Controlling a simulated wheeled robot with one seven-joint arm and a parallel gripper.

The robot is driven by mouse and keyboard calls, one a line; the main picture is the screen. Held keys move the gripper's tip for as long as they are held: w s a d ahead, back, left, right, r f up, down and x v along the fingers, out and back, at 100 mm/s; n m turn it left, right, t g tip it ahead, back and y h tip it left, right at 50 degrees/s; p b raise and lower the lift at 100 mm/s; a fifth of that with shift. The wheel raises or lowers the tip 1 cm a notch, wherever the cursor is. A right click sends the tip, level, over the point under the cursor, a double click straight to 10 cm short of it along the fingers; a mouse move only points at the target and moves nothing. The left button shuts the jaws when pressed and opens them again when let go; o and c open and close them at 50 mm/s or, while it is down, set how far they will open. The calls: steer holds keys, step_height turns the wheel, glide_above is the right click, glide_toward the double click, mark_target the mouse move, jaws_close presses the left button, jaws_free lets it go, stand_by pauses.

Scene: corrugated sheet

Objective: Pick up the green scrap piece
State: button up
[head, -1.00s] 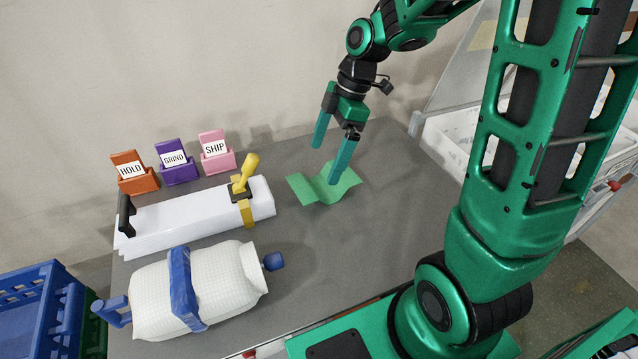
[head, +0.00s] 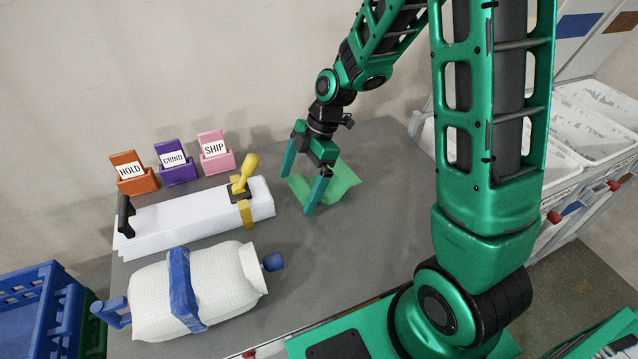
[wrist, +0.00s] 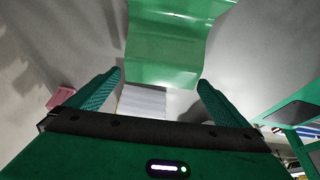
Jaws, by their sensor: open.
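The green scrap piece (head: 340,184) is a wavy, corrugated sheet lying on the grey table in the head view, right of the white stack. My gripper (head: 299,191) is open and empty, its fingers pointing down at the near left side of the sheet and hiding part of it. In the wrist view the sheet (wrist: 168,48) fills the upper middle, ahead of and above my open fingertips (wrist: 160,82). I see no contact between fingers and sheet in the wrist view; the height gap is hard to judge.
A long white corrugated stack (head: 185,222) with a yellow clamp lies left of my gripper. A strapped white bundle (head: 215,285) lies in front of it. HOLD (head: 133,172), GRIND (head: 176,163) and SHIP (head: 215,152) holders stand behind. The grey table (head: 380,235) is clear to the right.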

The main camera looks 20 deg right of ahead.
steer(key=shift+x, duration=1.1)
steer(key=c, duration=0.9)
steer(key=shift+c, duration=0.2)
